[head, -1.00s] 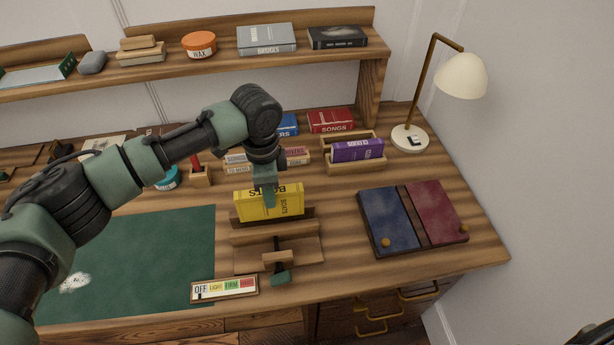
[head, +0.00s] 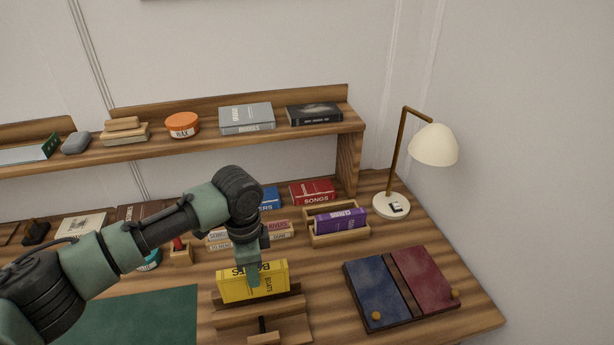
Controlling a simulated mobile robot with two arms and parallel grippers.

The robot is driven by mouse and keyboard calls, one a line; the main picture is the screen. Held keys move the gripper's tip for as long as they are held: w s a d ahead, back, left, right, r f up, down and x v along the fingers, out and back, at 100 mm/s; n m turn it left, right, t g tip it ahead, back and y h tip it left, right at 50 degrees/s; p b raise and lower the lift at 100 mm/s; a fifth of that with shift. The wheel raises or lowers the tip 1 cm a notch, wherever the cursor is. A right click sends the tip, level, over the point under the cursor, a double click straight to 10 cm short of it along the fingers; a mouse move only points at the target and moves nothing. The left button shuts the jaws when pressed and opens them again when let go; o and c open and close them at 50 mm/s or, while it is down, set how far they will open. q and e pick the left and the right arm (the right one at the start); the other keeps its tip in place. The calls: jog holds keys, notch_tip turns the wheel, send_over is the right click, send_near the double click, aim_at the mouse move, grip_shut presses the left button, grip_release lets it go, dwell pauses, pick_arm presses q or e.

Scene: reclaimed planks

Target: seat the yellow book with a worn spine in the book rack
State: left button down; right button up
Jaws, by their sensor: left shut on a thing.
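The yellow book (head: 233,289), with dark lettering on it, stands upright at a wooden stand with a clamp (head: 228,318) on the desk. My left gripper (head: 254,275) comes down from above and is shut on the book, with a green finger across its near face. The book's lower edge is at the stand; I cannot tell whether it touches. The wooden book rack (head: 345,239) is behind and to the right, holding a purple book (head: 340,219). My right gripper is not in view.
A blue and red two-panel case (head: 388,290) lies at the right. A lamp (head: 392,206) stands behind it. Light-coloured books (head: 278,230) and a red book (head: 313,192) lie behind the yellow book. A shelf (head: 190,146) spans the back.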

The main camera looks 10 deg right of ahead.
aim_at(230, 285)
pick_arm(q)
jog(key=a+n, duration=0.1)
jog(key=s+a+r+n, duration=0.1)
jog(key=a, duration=0.1)
jog(key=a+r+n, duration=0.1)
jog(key=a+n, duration=0.1)
jog(key=shift+s+a+r, duration=0.1)
jog(key=shift+s+r, duration=0.1)
jog(key=shift+r, duration=0.05)
jog(key=s+a+r+n, duration=0.3)
jog(key=s+a+n, duration=0.3)
jog(key=s+n, duration=0.1)
jog(key=s+a+r+n, duration=0.3)
jog(key=s+a+n, duration=0.4)
jog(key=shift+s+a, duration=0.25)
jog(key=shift+s, duration=0.05)
